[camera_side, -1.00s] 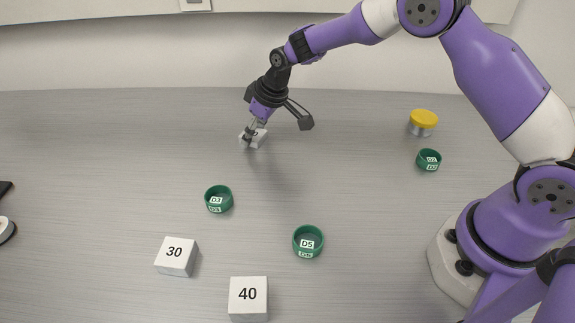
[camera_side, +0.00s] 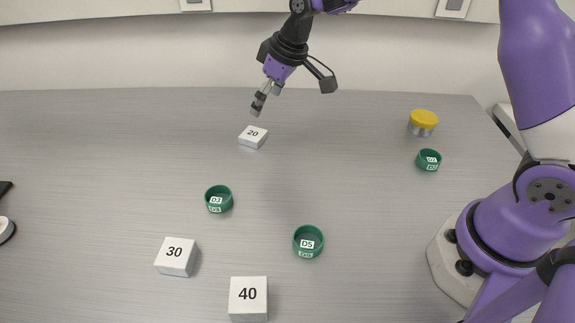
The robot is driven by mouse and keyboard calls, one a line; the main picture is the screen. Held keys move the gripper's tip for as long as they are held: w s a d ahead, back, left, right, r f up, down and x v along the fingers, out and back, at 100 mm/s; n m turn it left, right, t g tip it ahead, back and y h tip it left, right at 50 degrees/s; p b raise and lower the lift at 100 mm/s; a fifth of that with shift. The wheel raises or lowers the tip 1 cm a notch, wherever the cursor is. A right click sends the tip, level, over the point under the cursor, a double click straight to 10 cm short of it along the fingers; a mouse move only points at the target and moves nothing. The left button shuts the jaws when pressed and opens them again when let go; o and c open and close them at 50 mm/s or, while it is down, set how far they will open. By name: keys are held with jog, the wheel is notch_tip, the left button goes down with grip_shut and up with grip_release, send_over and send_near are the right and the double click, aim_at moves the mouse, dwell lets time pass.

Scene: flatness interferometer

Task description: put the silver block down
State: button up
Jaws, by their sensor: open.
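A small silver-white block marked 20 (camera_side: 253,138) lies flat on the table toward the back, with its label facing up. My gripper (camera_side: 257,106) is open and empty, a little above the block and apart from it. Two larger silver-white blocks stand at the front, one marked 30 (camera_side: 175,257) and one marked 40 (camera_side: 248,299).
Green labelled rings stand on the grey table (camera_side: 110,170): one left of centre (camera_side: 218,199), one near the front (camera_side: 308,241), one at right (camera_side: 429,160). A yellow-topped silver jar (camera_side: 423,122) stands at back right. The left half of the table is mostly clear.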

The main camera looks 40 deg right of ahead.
jog(key=s+d+r+m+t+h, duration=0.1)
jog(key=s+d+r+m, duration=0.15)
jog(key=s+r, duration=0.95)
jog(key=s+d+f+m, duration=0.2)
jog(key=s+f, duration=0.2)
jog(key=s, duration=0.8)
jog(key=shift+h, duration=0.4)
jog(key=shift+o, duration=0.4)
